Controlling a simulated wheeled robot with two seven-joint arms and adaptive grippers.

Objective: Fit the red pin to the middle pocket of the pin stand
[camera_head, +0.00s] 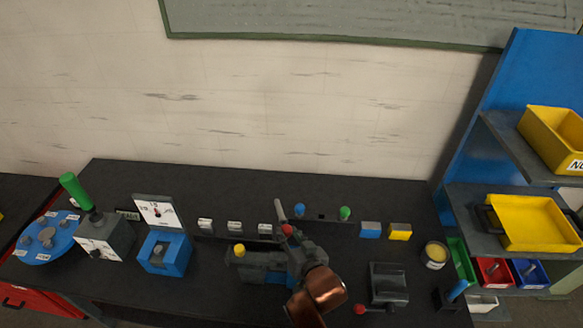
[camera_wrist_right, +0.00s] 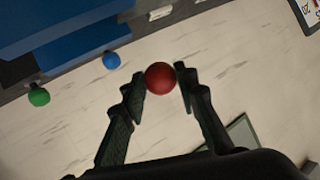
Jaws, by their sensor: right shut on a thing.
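The red pin shows as a red round head (camera_head: 287,230), held at the tips of my right gripper (camera_head: 291,240) above the bench. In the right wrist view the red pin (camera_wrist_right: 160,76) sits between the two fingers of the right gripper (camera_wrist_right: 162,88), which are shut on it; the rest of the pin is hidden. A blue pin (camera_head: 299,210) and a green pin (camera_head: 345,213) stand upright behind the gripper, on what looks like the dark pin stand (camera_head: 322,217). Its pockets are too small and dark to make out. My left gripper is not in view.
A yellow-topped part (camera_head: 239,250) stands left of my gripper. Blue (camera_head: 370,230) and yellow blocks (camera_head: 400,231) and a round tin (camera_head: 434,255) are to the right. A grey device (camera_head: 388,284) with a red-knobbed lever (camera_head: 360,309) stands near the front. A shelf (camera_head: 480,205) bounds the right.

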